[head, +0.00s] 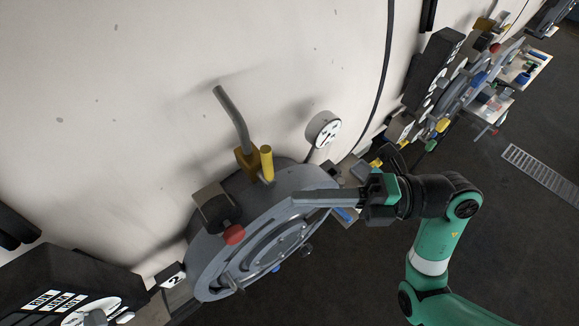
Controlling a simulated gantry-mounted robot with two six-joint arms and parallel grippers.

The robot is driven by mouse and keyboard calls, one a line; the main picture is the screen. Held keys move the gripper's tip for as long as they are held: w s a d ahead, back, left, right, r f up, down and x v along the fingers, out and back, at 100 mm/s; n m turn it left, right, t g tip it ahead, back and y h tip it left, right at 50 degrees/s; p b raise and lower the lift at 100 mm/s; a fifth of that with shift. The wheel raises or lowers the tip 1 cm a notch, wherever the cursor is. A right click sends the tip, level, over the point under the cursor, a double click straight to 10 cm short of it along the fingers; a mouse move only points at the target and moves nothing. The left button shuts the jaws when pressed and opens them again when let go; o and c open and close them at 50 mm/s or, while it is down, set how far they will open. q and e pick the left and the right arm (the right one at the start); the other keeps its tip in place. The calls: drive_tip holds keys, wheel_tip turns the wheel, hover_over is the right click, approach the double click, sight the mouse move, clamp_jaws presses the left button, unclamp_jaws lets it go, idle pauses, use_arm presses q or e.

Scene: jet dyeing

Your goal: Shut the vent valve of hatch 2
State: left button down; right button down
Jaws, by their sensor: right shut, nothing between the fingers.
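The round grey hatch (211,272) is at lower centre in the head view, with a small plate marked 2 (172,278) beside its left edge. On its upper rim is the vent valve (246,166), a yellow body with a bent grey pipe (232,115) rising from it. Its yellow handle (267,162) points up, beside the pipe. My right gripper (297,198) comes in from the right. It is shut and empty, with its fingertips over the hatch's upper right, just right of and below the handle. Whether they touch the hatch cannot be told. My left gripper is out of view.
A red knob (234,234) on a dark block sits on the hatch's left side. A round gauge (323,129) stands near the wall, above my right gripper. A black control panel (62,285) is at lower left. More machines line the wall at upper right; dark floor lies right.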

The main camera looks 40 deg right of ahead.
sight(267, 164)
drive_tip(key=shift+w+d+f+m+t+h, duration=0.1)
drive_tip(key=shift+d+m+t+h, duration=0.1)
drive_tip(key=shift+d, duration=0.35)
drive_tip(key=shift+d+f+m+t+h, duration=0.1)
drive_tip(key=shift+d+m, duration=0.1)
drive_tip(key=shift+d, duration=0.3)
drive_tip(key=p+x, duration=0.2)
drive_tip(key=x, duration=0.8)
drive_tip(key=d, duration=0.3)
drive_tip(key=shift+w+d+r, duration=0.1)
drive_tip(key=shift+w+d, duration=0.2)
drive_tip(key=shift+d, duration=0.1)
